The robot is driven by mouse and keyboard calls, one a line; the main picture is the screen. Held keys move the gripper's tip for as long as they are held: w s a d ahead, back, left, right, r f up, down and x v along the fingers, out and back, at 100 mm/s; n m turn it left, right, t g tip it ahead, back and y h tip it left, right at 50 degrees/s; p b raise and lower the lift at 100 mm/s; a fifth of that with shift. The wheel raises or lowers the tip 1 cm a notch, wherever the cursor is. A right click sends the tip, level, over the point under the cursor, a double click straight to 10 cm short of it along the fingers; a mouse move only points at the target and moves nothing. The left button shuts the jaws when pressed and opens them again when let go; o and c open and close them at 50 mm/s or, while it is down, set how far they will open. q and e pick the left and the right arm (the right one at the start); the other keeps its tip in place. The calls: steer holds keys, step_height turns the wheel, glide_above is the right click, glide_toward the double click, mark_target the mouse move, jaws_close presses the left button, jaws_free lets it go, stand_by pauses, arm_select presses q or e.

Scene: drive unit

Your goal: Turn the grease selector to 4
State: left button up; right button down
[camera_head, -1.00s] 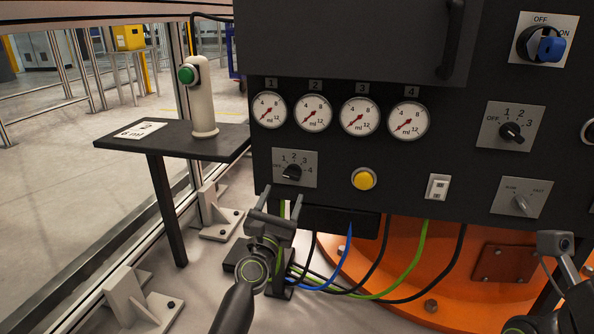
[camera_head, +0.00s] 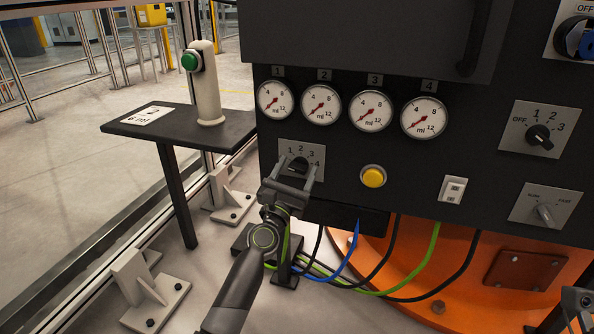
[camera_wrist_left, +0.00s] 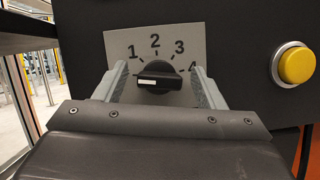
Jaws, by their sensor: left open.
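The grease selector (camera_head: 299,164) is a black knob on a light plate marked OFF, 1, 2, 3, 4, below gauge 1 on the dark panel. In the left wrist view the knob (camera_wrist_left: 159,77) lies nearly level, its white mark on the left side, left of and below the 1. My left gripper (camera_head: 290,172) is open in front of the plate. In the wrist view its fingers (camera_wrist_left: 156,82) stand on both sides of the knob with gaps, the right one partly covering the 4. The left finger hides the OFF area. Contact with the plate cannot be told.
A yellow button (camera_head: 373,176) and a white switch (camera_head: 453,190) sit to the right of the selector. Another selector (camera_head: 540,136) is farther right. Cables (camera_head: 345,265) hang below the panel. A side table (camera_head: 215,137) with a green-button post (camera_head: 205,90) stands left.

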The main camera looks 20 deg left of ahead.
arm_select(q)
steer(key=shift+c, duration=0.4)
steer(key=c, duration=0.9)
